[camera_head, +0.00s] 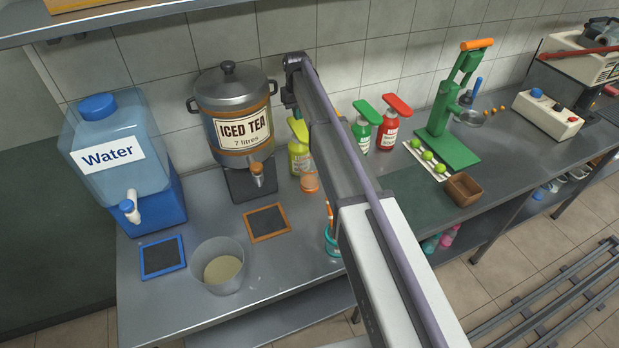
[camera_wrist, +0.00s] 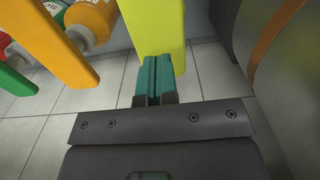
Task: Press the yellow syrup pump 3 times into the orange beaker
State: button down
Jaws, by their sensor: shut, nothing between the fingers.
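The yellow syrup pump (camera_head: 299,158) stands against the wall, right of the iced tea urn, partly hidden by my arm. The orange beaker (camera_head: 310,183) sits on the counter just in front of it, also partly covered. In the wrist view, the yellow pump's head (camera_wrist: 150,25) fills the top middle. My gripper (camera_wrist: 158,62) has teal fingers closed together and empty, their tips overlapping the lower edge of the yellow head. Whether they touch it I cannot tell. The beaker is not clearly visible in the wrist view.
An orange pump (camera_wrist: 55,42) is close left in the wrist view. Green (camera_head: 365,122) and red (camera_head: 393,118) pumps stand to the right. The iced tea urn (camera_head: 233,105) is on the left, with a grey container (camera_head: 219,268) in front. A green press (camera_head: 447,135) stands farther right.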

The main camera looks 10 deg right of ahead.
aim_at(298, 124)
jog(key=shift+f, duration=0.15)
jog(key=shift+f+b, duration=2.45)
jog(key=shift+b, duration=0.15)
jog(key=shift+r, duration=0.2)
notch_tip(298, 124, up, 5)
jog(key=p, duration=0.5)
notch_tip(298, 124, up, 6)
jog(key=p, duration=0.6)
